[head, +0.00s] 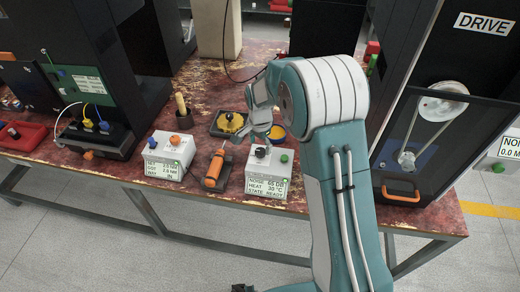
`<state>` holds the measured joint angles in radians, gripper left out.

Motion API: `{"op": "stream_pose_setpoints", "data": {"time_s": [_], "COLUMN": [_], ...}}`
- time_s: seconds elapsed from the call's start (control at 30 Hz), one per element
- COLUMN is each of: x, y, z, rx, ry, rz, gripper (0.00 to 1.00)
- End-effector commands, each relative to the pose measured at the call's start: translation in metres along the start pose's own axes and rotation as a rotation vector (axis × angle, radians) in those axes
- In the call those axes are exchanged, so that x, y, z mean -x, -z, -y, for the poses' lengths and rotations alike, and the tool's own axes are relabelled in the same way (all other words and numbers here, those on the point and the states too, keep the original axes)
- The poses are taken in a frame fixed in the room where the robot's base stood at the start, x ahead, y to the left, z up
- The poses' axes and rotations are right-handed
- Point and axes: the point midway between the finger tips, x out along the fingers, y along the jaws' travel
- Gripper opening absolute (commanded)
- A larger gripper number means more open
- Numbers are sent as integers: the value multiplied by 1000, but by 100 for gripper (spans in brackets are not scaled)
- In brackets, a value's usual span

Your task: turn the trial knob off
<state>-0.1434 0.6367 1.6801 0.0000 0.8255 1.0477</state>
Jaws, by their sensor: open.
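My gripper (258,134) is open and points down above a small white box (265,187) on the workbench. The box has a dark knob (261,152) and a green button (284,158) on top. Its front display reads NOISE 65 DB, HEAT 30 °C and STATE READY. The dark knob lies just below my fingertips; I cannot tell whether they touch it. No label naming the trial knob is readable, and the dark knob's setting is too small to tell. My gripper and forearm hide part of the bench behind the box.
An orange cylindrical tool (215,170) lies left of the box. Another white box (171,153) with an orange knob stands further left. A tray (229,124) with a yellow part is behind. A black DRIVE machine (445,130) with a belt pulley stands right.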

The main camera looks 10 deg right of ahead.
Motion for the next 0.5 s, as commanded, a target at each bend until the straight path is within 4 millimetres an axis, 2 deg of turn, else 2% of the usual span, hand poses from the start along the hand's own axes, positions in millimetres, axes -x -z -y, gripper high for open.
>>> {"op": "stream_pose_setpoints", "data": {"time_s": [0.1, 0.2, 0.5], "x": [-16, -22, -24], "y": [0, 0, 0], "z": [0, 0, 0], "rx": [0, 0, 1], "ry": [-2, 1, 1], "rz": [1, 0, -1], "gripper": [85, 85, 85]}}
